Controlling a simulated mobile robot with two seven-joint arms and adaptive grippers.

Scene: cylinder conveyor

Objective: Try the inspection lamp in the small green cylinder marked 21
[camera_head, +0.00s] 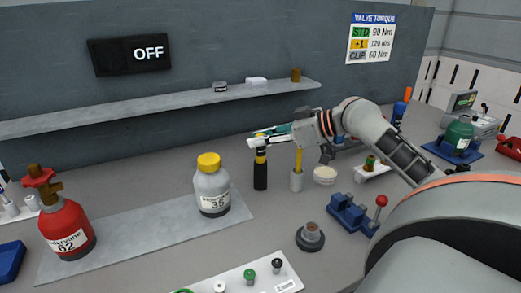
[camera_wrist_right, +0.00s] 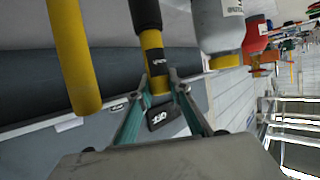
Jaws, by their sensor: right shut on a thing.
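A black and yellow hand tool (camera_head: 261,175), which looks like the inspection lamp, stands upright on the bench right of the grey cylinder. My right gripper (camera_head: 262,138) is shut on its top end. In the right wrist view its fingers (camera_wrist_right: 163,82) close on the yellow band of the tool (camera_wrist_right: 153,45). A green cylinder (camera_head: 460,134) sits on a blue base at the far right; its marking is too small to read. My left gripper is not in view.
A grey cylinder (camera_head: 212,190) marked 35 and a red cylinder (camera_head: 66,229) marked 62 stand on a grey mat. A yellow rod (camera_head: 299,160) stands in a holder close beside the tool. A blue fixture with a red-knobbed lever (camera_head: 350,212) is in front. An OFF sign (camera_head: 130,54) hangs behind.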

